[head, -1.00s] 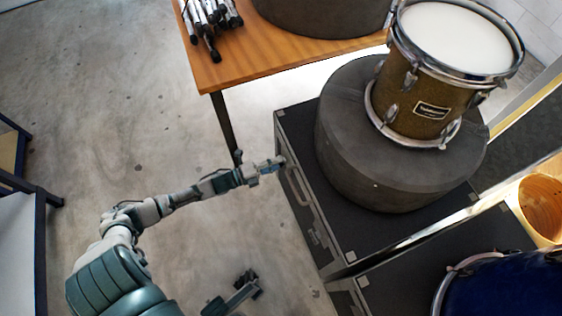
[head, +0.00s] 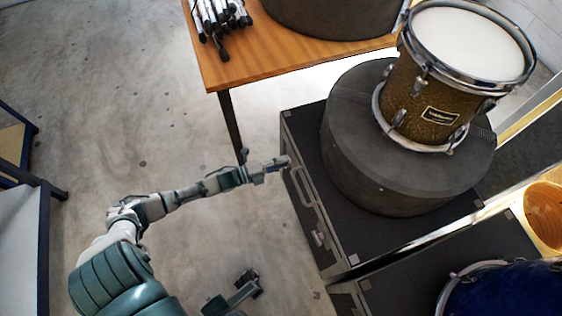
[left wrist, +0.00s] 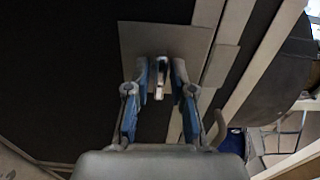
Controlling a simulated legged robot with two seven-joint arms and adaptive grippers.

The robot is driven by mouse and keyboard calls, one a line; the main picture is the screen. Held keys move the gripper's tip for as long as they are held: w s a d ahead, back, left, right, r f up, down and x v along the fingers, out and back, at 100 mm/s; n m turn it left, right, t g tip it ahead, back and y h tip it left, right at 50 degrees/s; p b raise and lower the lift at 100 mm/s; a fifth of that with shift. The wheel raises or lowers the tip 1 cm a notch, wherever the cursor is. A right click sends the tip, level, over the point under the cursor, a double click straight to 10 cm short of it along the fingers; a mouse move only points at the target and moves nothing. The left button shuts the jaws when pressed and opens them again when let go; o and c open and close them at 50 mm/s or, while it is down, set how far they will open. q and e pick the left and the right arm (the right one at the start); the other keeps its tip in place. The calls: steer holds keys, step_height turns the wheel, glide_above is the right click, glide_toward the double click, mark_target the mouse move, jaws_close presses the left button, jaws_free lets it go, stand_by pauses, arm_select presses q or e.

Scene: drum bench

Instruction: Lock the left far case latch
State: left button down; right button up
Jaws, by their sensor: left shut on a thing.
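The black flight case (head: 292,128) with pale metal edges stands right of centre in the head view. My left gripper (head: 284,162) is at the upper part of its left side, by the far corner. In the left wrist view, my left gripper (left wrist: 160,72) has its two blue-padded fingers on either side of a small metal latch (left wrist: 159,80). The latch stands out from a grey plate (left wrist: 190,42) on the dark case wall. The gripper is shut on the latch. What seems to be my right gripper (head: 248,282) is low in the head view, apart from the case; its jaws are unclear.
A grey round drum case (head: 350,150) with a gold drum (head: 425,105) rests on the flight case. A wooden table (head: 270,60) with black-and-white rods stands behind. A second case (head: 400,290) holds a blue drum (head: 510,290).

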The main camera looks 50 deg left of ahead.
arm_select(q)
steer(key=shift+s+d+f+n, duration=0.2)
steer(key=shift+d+f+n, duration=0.1)
steer(key=shift+n, duration=0.3)
steer(key=shift+a+f, duration=0.1)
steer(key=shift+a, duration=0.05)
stand_by(1.2)
steer(key=c, duration=1.2)
jaws_free()
steer(key=shift+w, duration=0.1)
steer(key=shift+r, duration=0.2)
steer(key=v, duration=1.2)
steer(key=shift+a+f, duration=0.1)
steer(key=shift+f, duration=0.05)
